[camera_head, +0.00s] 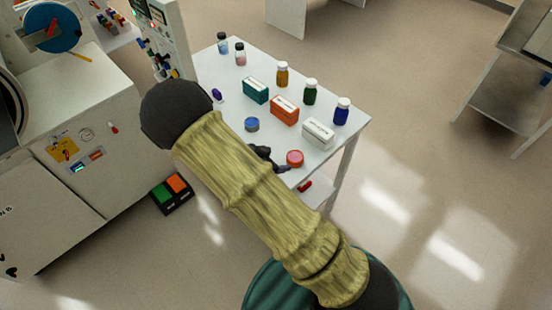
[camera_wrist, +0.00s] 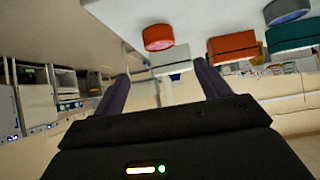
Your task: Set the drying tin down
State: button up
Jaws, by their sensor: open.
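A round red tin (camera_head: 295,158) sits on the white table (camera_head: 225,75) near its front edge. A round tin with a blue top (camera_head: 252,124) stands further left. I cannot tell by looks which one is the drying tin. My gripper (camera_head: 284,168) is at the table's front edge beside the red tin, mostly hidden by my arm. In the wrist view, which looks upside down, its two dark fingers (camera_wrist: 161,84) are spread with nothing between them. The red tin (camera_wrist: 158,38) shows just past the fingertips, apart from them. The other tin (camera_wrist: 287,11) is at the upper right.
Orange (camera_head: 284,110), teal (camera_head: 255,90) and white (camera_head: 318,133) boxes stand behind the tins. Several capped bottles, such as a blue one (camera_head: 342,112), line the back. A small purple object (camera_head: 217,95) lies at the left. A red item (camera_head: 305,186) is below the tabletop.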

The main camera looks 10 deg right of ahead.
notch_tip(320, 180, up, 9)
jog(key=s+n+y, duration=0.2)
jog(key=n+y, duration=0.3)
jog(key=y, duration=0.3)
jog(key=s+d+r+n+g, duration=0.1)
jog(key=s+d+r+n, duration=0.2)
jog(key=s, duration=0.3)
jog(key=s+d+r+n+g, duration=0.2)
jog(key=s+d+r+n, duration=0.1)
jog(key=s, duration=0.4)
jog(key=shift+s+d+r+y, duration=0.35)
jog(key=shift+d+r, duration=0.3)
jog(key=shift+d, duration=0.25)
